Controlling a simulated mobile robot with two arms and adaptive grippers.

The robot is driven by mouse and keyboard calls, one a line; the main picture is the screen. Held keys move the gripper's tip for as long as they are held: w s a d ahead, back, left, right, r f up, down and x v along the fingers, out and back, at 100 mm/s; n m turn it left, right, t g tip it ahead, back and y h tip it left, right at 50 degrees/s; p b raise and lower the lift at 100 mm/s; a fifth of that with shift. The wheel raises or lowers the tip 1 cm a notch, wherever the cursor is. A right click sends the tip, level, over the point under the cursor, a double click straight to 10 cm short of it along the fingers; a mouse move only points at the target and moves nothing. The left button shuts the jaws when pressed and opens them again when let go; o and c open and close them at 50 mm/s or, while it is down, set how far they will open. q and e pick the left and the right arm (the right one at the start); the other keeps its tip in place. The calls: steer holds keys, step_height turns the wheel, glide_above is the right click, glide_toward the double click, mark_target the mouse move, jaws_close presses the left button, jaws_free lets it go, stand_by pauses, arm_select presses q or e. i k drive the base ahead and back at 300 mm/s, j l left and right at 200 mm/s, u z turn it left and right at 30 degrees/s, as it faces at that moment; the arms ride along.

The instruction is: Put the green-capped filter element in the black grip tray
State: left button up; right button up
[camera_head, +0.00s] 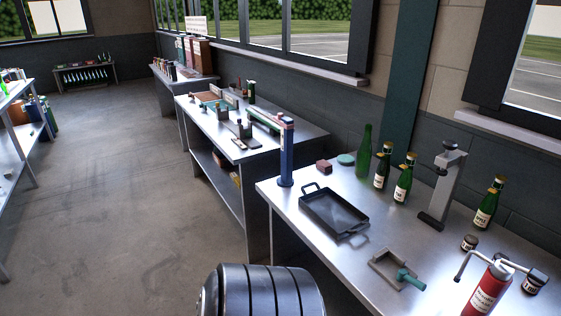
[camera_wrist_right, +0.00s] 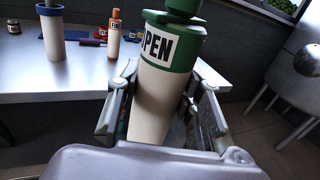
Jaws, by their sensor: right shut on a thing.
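The green-capped filter element (camera_wrist_right: 166,60), a cream cylinder with a green cap and a partly visible label ending in "PEN", is in the right wrist view. My right gripper (camera_wrist_right: 158,92) is shut on it, one finger on each side, and holds it slightly tilted. Its lower end is hidden by the gripper. The black grip tray (camera_head: 319,226), a shallow dark tray with raised handles, lies on the near steel table in the head view and looks empty. Neither gripper shows in the head view. My left gripper is not in view.
The near table (camera_head: 290,212) also bears green bottles (camera_head: 403,180), a grey stand (camera_head: 445,185), a red canister (camera_head: 487,292) and a grey frame (camera_head: 388,268). In the wrist view, a blue-collared cylinder (camera_wrist_right: 53,45) and an orange-topped bottle (camera_wrist_right: 113,40) stand on a table behind the element.

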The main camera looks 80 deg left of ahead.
mark_target(332, 213)
steer(key=j+u, duration=0.35)
steer(key=j, duration=0.85)
steer(key=j+u, duration=0.35)
steer(key=j, duration=0.85)
steer(key=i, duration=0.05)
